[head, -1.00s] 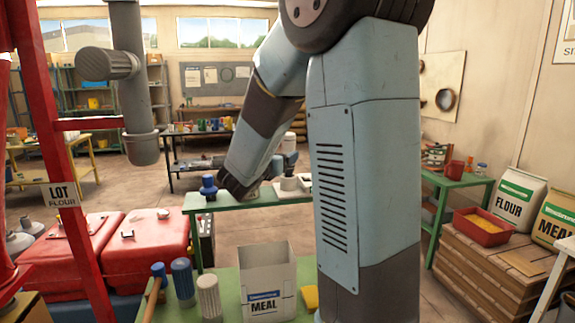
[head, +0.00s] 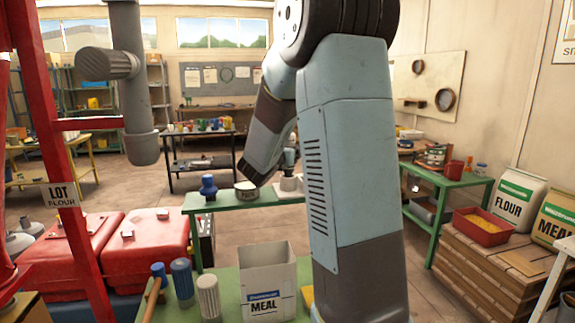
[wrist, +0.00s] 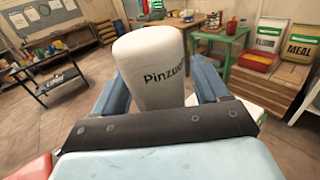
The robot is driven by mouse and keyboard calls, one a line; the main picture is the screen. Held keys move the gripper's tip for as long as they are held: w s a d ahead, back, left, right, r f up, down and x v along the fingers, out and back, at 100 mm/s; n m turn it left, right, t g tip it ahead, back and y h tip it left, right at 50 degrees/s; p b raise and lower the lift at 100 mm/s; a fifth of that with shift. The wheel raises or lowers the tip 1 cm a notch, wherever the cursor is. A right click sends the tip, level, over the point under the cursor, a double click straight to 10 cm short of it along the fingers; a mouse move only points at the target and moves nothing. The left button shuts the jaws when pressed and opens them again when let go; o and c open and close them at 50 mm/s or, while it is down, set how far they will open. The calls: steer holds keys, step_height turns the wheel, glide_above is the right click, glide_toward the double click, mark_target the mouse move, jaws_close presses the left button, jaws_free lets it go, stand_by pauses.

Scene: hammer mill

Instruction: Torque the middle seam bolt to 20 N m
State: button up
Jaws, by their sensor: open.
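Two red casings (head: 145,246) stand side by side low at the left, with small metal pieces on top. I cannot tell whether any of these is the middle seam bolt. No torque wrench can be made out.
A green bench (head: 225,204) carries a blue-topped item (head: 208,187), a pale tin (head: 246,191) and a white holder (head: 287,186). A nearer green table holds a MEAL box (head: 265,285) and a mallet (head: 155,285). A red frame (head: 65,150) stands at the left.

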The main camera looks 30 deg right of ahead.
jaws_close()
stand_by(0.6)
steer(key=shift+r, duration=0.1)
